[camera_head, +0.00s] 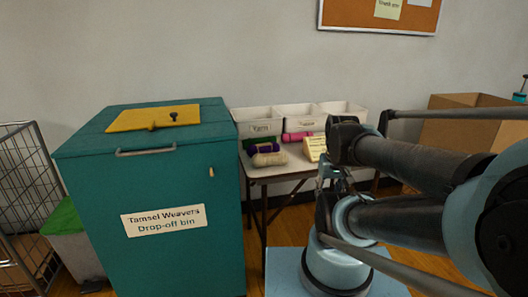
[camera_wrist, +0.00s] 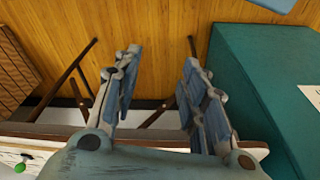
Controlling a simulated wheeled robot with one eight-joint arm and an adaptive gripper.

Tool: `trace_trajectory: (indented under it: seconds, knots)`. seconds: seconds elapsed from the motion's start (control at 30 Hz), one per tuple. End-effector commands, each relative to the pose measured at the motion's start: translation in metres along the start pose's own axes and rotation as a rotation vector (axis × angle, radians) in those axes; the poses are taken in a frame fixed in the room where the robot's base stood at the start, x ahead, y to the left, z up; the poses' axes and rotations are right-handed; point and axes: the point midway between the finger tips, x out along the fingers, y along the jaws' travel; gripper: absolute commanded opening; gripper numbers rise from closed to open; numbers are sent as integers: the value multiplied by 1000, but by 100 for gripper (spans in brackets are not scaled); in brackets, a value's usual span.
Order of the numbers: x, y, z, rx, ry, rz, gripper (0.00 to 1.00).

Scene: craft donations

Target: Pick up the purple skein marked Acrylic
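A purple skein (camera_head: 262,148) lies on the small table (camera_head: 292,171) in the head view, close to the teal bin. A beige skein (camera_head: 270,159) lies in front of it and a green one (camera_head: 259,141) behind it. Any marking on the purple skein is too small to read. My gripper (camera_wrist: 160,60) is open and empty in the wrist view, with bare floor between its fingers. In the head view it is mostly hidden by my arm, near the table's front right. The purple skein does not show in the wrist view.
The teal drop-off bin (camera_head: 160,220) stands left of the table and shows at right in the wrist view (camera_wrist: 265,85). White bins (camera_head: 258,122), a pink skein (camera_head: 297,137) and a cream sign (camera_head: 315,148) are on the table. A cardboard box (camera_head: 455,135) stands right.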

Motion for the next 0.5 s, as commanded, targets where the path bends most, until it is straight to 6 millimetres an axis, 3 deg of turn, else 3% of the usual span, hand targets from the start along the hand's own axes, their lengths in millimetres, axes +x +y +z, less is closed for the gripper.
trace_trajectory:
  seconds: [0.03, 0.1, 0.17, 0.5]
  knots:
    - [-6, 0, 6, 4, 9, -1, 58]
    - [-12, -2, 2, 21, 7, -4, 68]
    - [-18, -4, -6, 46, 2, -8, 68]
    - [-80, -30, -89, 344, -59, -45, 68]
